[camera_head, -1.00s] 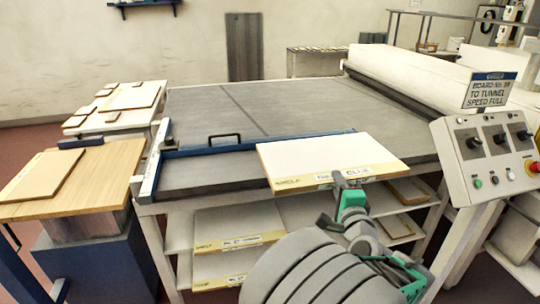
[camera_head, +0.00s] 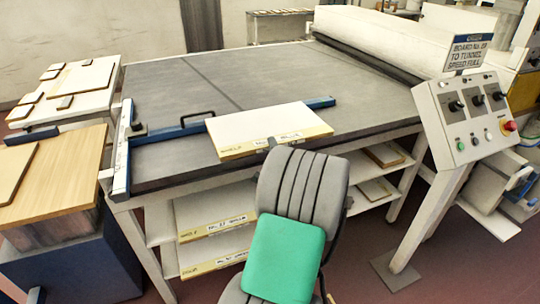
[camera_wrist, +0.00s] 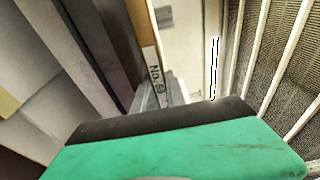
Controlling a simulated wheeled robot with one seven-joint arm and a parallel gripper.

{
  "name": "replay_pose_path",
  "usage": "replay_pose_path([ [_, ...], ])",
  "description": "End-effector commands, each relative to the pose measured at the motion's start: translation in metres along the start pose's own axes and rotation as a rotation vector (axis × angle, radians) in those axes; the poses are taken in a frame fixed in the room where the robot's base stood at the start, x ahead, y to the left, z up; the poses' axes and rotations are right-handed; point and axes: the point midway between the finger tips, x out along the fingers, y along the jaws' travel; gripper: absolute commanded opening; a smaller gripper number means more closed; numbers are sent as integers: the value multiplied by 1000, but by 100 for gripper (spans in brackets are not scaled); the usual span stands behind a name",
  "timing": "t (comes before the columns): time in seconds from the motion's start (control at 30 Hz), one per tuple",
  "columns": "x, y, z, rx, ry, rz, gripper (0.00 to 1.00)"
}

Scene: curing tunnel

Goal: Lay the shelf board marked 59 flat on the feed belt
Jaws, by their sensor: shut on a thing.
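A pale shelf board (camera_head: 262,128) with a yellow front edge is held over the near edge of the grey feed belt (camera_head: 290,75). It looks roughly level; I cannot tell whether it touches the belt. Its label is blurred in the head view; in the wrist view the edge label (camera_wrist: 154,80) reads "No." with a number I cannot read surely. My gripper (camera_head: 273,143) is shut on the board's near edge, mostly hidden behind my arm. In the wrist view, my gripper (camera_wrist: 176,92) is at the label's end, its fingers partly hidden.
A blue fence bar (camera_head: 180,131) with a black handle crosses the belt behind the board. Other labelled boards (camera_head: 215,215) lie on shelves below. Side tables (camera_head: 75,185) stand left.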

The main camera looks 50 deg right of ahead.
Motion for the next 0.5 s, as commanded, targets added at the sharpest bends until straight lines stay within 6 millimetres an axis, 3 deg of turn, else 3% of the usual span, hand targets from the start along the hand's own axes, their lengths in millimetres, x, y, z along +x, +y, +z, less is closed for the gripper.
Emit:
replay_pose_path([
  [0.23, 16, 18, 5, -2, 0, -8, 0],
  [0.4, 15, 46, 5, -1, 0, -3, 0],
  [0.5, 14, 46, 5, -4, -1, -4, 0],
])
